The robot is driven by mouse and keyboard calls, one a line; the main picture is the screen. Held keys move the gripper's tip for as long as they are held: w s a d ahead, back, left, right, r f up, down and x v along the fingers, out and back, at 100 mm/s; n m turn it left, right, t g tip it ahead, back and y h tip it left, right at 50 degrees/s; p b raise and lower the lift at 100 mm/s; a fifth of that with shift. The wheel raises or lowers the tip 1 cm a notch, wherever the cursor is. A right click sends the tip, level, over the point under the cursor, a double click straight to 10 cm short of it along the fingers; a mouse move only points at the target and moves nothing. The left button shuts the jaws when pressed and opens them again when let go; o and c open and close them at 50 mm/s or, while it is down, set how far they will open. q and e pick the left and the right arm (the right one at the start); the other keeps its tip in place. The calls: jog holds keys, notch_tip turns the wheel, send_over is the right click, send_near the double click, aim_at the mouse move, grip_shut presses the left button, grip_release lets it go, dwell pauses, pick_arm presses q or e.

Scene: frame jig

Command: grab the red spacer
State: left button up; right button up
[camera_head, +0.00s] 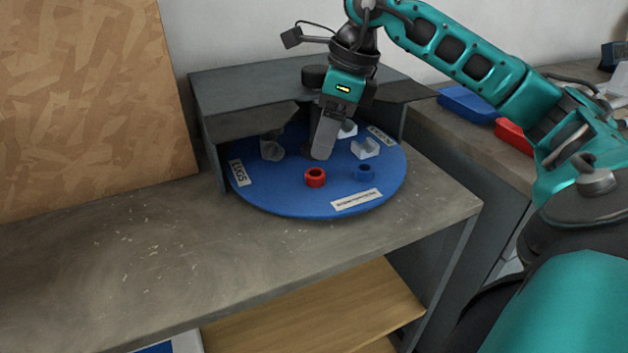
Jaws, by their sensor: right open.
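The red spacer (315,178) is a small ring lying on the front part of a round blue turntable (290,203). My right gripper (321,155) points down over the turntable, just behind and slightly right of the red spacer. It is open, and no object shows between its fingers. The gripper and the spacer look apart, though the exact height of the fingertips is hard to tell. My left gripper is not in view.
A blue spacer (363,173) and a white bracket (365,149) sit right of the red spacer. A grey piece (272,150) sits left. A dark grey housing (240,90) covers the turntable's back. The grey bench (130,260) is clear at front left.

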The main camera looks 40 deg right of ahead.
aim_at(315, 173)
jog(key=x, duration=0.4)
jog(key=s+b+x, duration=0.1)
jog(key=x, duration=0.1)
jog(key=shift+a, duration=0.2)
jog(key=shift+w+f, duration=0.15)
jog(key=shift+f, duration=0.2)
jog(key=c, duration=1.1)
jog(key=shift+r, duration=0.15)
